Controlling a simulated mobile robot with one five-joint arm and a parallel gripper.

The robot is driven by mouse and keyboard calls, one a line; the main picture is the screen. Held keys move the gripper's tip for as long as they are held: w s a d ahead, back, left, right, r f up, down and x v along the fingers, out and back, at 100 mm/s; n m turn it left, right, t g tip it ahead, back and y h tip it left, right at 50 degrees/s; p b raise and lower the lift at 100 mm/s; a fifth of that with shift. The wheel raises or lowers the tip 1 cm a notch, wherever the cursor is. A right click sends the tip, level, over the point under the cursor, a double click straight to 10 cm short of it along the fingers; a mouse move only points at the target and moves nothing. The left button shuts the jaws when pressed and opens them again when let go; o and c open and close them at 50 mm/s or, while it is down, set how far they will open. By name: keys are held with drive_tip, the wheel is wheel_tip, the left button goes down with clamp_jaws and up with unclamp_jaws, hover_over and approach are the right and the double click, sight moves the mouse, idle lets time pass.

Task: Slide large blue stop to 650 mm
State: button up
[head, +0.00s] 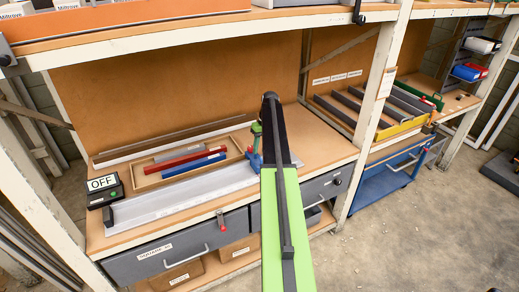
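A blue upright piece (254,161), which looks like the large blue stop, stands at the right end of a long pale metal rail (175,199) on the bench. A small green part shows just above it; I cannot tell whether it belongs to the stop or to my arm. My own green and dark arm reaches over the bench and covers the area right of the blue piece. My gripper's fingers do not show, and the arm may hide them. Any scale marks along the rail are too small to read.
A wooden tray (146,181) with red, blue and grey bars lies behind the rail. A black box marked OFF (103,190) stands at the left end. Drawers (180,252) are below. A white shelf post (375,105) stands right of the bench. Floor is clear at the right front.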

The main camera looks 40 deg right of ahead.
wheel_tip(320, 180, up, 15)
drive_tip(key=d+p, duration=0.3)
drive_tip(key=p, duration=1)
drive_tip(key=shift+s+p, duration=0.35)
drive_tip(key=shift+s, duration=0.1)
